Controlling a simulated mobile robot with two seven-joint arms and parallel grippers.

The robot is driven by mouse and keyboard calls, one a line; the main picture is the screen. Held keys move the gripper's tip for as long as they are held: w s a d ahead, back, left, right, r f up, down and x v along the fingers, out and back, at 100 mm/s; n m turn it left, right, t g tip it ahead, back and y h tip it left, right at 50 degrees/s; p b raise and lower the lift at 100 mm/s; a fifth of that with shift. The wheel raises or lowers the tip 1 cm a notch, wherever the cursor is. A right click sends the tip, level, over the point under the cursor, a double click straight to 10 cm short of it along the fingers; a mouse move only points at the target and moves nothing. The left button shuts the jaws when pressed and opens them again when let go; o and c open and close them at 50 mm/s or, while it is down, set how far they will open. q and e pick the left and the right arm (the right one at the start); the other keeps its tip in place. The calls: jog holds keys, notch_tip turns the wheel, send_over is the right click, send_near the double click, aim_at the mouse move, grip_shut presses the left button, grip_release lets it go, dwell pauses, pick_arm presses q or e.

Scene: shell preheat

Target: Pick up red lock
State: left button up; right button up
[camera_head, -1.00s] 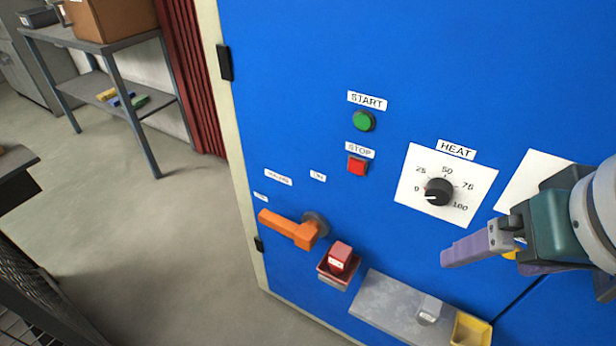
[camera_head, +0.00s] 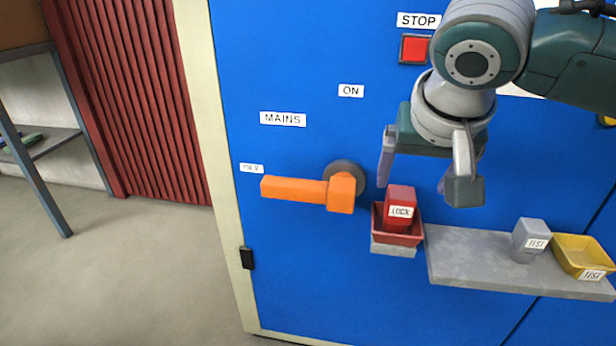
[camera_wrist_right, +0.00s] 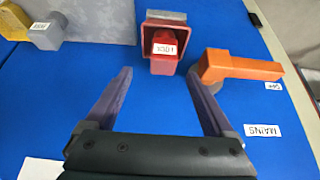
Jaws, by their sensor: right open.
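The red lock (camera_head: 400,203), a block with a white LOCK label, stands in a small red tray (camera_head: 397,237) on the blue panel. It also shows in the right wrist view (camera_wrist_right: 165,45), upside down and ahead of the fingers. My right gripper (camera_head: 420,192) is open and empty, just above and in front of the lock, with its fingers apart. In the right wrist view the lock lies beyond the fingertips (camera_wrist_right: 160,76), roughly between them, and no contact shows. My left gripper is not in view.
The orange MAINS handle (camera_head: 305,191) sticks out left of the lock. A grey shelf (camera_head: 480,262) on the right holds a grey TEST block (camera_head: 529,240) and a yellow TEST tray (camera_head: 584,257). A red STOP button (camera_head: 414,49) is above.

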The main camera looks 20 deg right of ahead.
aim_at(403, 195)
jog(key=shift+b+x, duration=0.3)
jog(key=shift+x, duration=0.8)
jog(key=b+x, duration=0.1)
jog(key=x, duration=0.1)
jog(key=b+x, duration=0.2)
jog(key=x, duration=0.1)
jog(key=shift+w+a, duration=0.15)
jog(key=shift+w, duration=0.15)
grip_shut()
